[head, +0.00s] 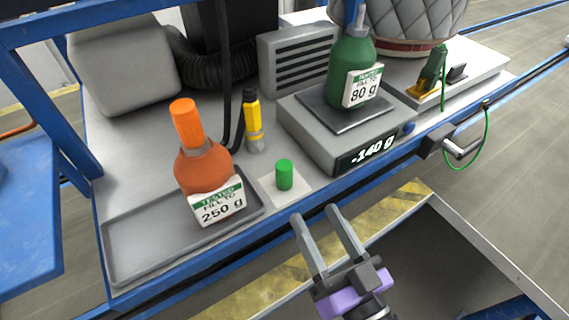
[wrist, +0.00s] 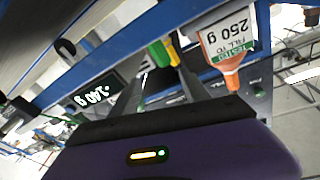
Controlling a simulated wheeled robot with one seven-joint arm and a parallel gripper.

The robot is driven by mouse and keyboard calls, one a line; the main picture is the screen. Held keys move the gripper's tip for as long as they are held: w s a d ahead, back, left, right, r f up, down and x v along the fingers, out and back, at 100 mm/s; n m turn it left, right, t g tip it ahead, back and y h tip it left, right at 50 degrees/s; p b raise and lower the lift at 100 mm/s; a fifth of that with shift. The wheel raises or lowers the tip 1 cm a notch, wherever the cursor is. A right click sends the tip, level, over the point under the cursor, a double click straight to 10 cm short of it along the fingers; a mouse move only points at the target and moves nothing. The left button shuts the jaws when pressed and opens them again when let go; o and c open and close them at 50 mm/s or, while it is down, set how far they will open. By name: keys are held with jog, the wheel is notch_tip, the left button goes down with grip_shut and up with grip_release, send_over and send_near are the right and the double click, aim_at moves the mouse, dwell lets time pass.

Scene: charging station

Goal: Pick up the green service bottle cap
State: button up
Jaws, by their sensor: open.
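The green cap (head: 285,174) stands upright on a small pale square pad on the bench, between the orange bottle and the scale. In the wrist view, which is turned over, a green piece that looks like the cap (wrist: 173,52) shows beyond my fingers, beside something yellow. My gripper (head: 314,211) is open and empty. Its two fingers point toward the bench from the front edge, to the near right of the cap and apart from it.
An orange bottle (head: 205,165) labelled 250 g stands in a grey tray (head: 140,250) left of the cap. A scale (head: 330,146) reading -140 g bears a green bottle (head: 350,75). A blue rail edges the bench.

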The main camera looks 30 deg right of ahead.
jog(key=w+a+r+m+t+y+p, duration=0.1)
jog(key=w+a+r+y+p, duration=0.2)
jog(key=w+r, duration=0.7)
jog(key=w+a+r+m+t+y+p, duration=0.1)
jog(key=w+a+r+t+y+p, duration=0.2)
jog(key=w+r, duration=0.7)
jog(key=w+a+r+n+g+y+p, duration=0.3)
jog(key=a+r+g+y, duration=0.15)
jog(key=r, duration=0.35)
jog(key=m+g+h+p, duration=0.7)
jog(key=m+g+h, duration=0.1)
jog(key=g, duration=1.1)
send_over(285, 164)
jog(key=shift+t, duration=0.25)
notch_tip(285, 164, down, 19)
jog(key=shift+s+a+f, duration=0.15)
jog(key=shift+f, duration=0.05)
jog(key=shift+s+f+m, duration=0.15)
jog(key=shift+m, duration=0.15)
jog(key=shift+f, duration=0.3)
jog(key=shift+w+f, duration=0.15)
jog(key=shift+f, duration=1.6)
jog(key=shift+w+f, duration=0.15)
jog(key=shift+f, duration=1.55)
grip_shut()
